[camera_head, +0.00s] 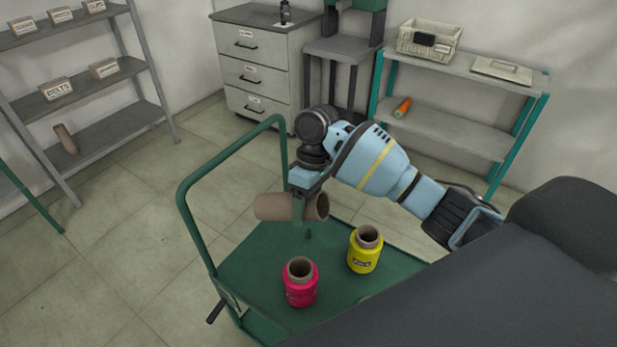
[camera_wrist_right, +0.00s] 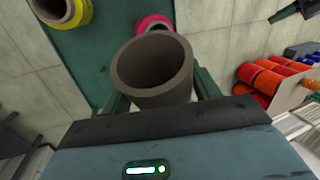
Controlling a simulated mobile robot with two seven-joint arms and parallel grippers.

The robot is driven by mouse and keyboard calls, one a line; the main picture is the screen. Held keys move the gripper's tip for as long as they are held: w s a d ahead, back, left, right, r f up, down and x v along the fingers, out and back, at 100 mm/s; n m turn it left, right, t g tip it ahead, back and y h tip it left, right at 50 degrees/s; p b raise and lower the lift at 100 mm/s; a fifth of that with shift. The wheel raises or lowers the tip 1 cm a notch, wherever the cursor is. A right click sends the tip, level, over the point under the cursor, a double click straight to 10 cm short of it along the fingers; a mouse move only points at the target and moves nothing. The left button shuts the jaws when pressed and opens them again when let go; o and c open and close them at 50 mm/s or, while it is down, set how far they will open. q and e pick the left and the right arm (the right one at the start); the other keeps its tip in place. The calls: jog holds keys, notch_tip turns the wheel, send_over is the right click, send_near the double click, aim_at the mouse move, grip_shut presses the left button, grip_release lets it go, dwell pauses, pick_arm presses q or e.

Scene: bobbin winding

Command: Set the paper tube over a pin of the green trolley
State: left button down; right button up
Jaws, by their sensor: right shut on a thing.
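My right gripper (camera_head: 304,200) is shut on a brown paper tube (camera_head: 272,207) and holds it above the far part of the green trolley (camera_head: 262,255). The tube lies roughly level in the head view, its open end to the right. In the right wrist view the tube (camera_wrist_right: 152,75) shows its open end, between the fingers (camera_wrist_right: 160,100). A short green pin (camera_head: 308,234) stands on the deck just below the gripper. A pink bobbin (camera_head: 300,284) and a yellow bobbin (camera_head: 365,251) stand upright on the deck. My left gripper is not in view.
The trolley's green handle (camera_head: 184,190) rises at the left and far side. A grey drawer cabinet (camera_head: 252,62) and a teal-framed shelf (camera_head: 455,128) stand behind. A shelf rack (camera_head: 85,85) stands at the left. In the right wrist view, orange rolls (camera_wrist_right: 262,78) lie at the right.

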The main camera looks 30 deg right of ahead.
jog(key=w+n+h, duration=0.1)
jog(key=w+f+n+g+h, duration=0.1)
jog(key=n, duration=0.1)
jog(key=shift+w+d+f+n+g+h, duration=0.3)
jog(key=shift+w+d+h, duration=0.05)
jog(key=shift+w+h, duration=0.05)
jog(key=w+d+f+n+t+h, duration=0.1)
jog(key=w+d+f+n+t, duration=0.1)
jog(key=w+n+t, duration=0.4)
jog(key=w+d+f+n+t+h, duration=0.2)
jog(key=n+t, duration=0.8)
jog(key=n, duration=0.5)
jog(key=shift+w+d+f+n+t+h, duration=0.35)
jog(key=shift+w+d+f, duration=0.25)
jog(key=shift+w+d, duration=1.05)
jog(key=shift+w+a, duration=0.2)
jog(key=shift+a, duration=0.05)
